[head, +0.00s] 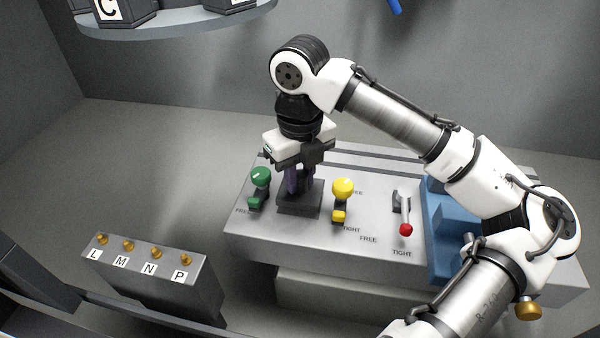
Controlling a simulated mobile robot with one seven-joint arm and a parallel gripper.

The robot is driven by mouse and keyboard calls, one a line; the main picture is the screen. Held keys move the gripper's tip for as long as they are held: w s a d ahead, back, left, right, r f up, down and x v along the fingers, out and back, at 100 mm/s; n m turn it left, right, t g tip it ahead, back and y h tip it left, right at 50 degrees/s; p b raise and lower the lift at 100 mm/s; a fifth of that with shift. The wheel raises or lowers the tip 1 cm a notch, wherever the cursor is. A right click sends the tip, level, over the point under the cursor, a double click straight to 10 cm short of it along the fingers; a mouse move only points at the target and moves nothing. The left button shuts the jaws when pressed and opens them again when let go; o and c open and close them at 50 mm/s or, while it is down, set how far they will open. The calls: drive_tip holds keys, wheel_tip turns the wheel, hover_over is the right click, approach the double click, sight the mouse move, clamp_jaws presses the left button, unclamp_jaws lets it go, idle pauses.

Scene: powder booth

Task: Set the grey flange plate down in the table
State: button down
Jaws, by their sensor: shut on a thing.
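My gripper (300,188) points down over the grey slotted table (375,242), between the green and yellow knobs. Its fingers are shut on a dark grey piece (299,205), which looks like the grey flange plate. The piece is at or just above the table top; I cannot tell whether it touches. The fingers hide part of it. The green-knobbed clamp (260,175) is close on its left and the yellow-knobbed clamp (343,187) close on its right. A red-knobbed lever (405,229) is farther right. FREE and TIGHT labels are printed beside these handles.
A blue block (437,235) stands at the table's right, partly behind my arm. A grey box (150,272) with brass knobs marked L, M, N, P is at lower left. A round shelf (180,22) with dark lettered blocks is at upper left.

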drive_tip(key=shift+f, duration=0.1)
drive_tip(key=shift+f+b, duration=0.35)
drive_tip(key=shift+f, duration=0.3)
drive_tip(key=c, duration=1.1)
unclamp_jaws()
drive_tip(key=shift+f, duration=0.15)
drive_tip(key=shift+c, duration=0.2)
